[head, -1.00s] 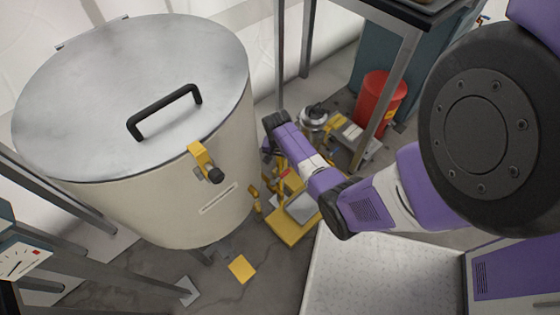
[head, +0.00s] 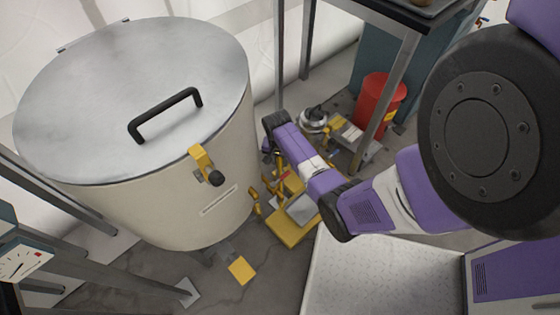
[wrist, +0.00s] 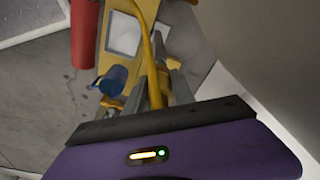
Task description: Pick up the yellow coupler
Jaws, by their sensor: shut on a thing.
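In the wrist view, my gripper (wrist: 158,80) is shut on a curved yellow piece, which I take to be the yellow coupler (wrist: 151,50). It runs between the grey fingers and up toward the top of the picture. Its gripped part is partly hidden by the fingers. In the head view, my gripper (head: 269,148) is low beside the drum, mostly hidden by my own arm. I cannot tell from the view whether the held piece is clear of the things below it.
A large lidded drum (head: 200,110) stands close left of my arm. A yellow-framed unit (head: 288,232) lies on the floor below my gripper. A red bucket (head: 380,100) and metal table leg (head: 388,95) are behind. A blue cup-like part (wrist: 113,80) is near the fingers.

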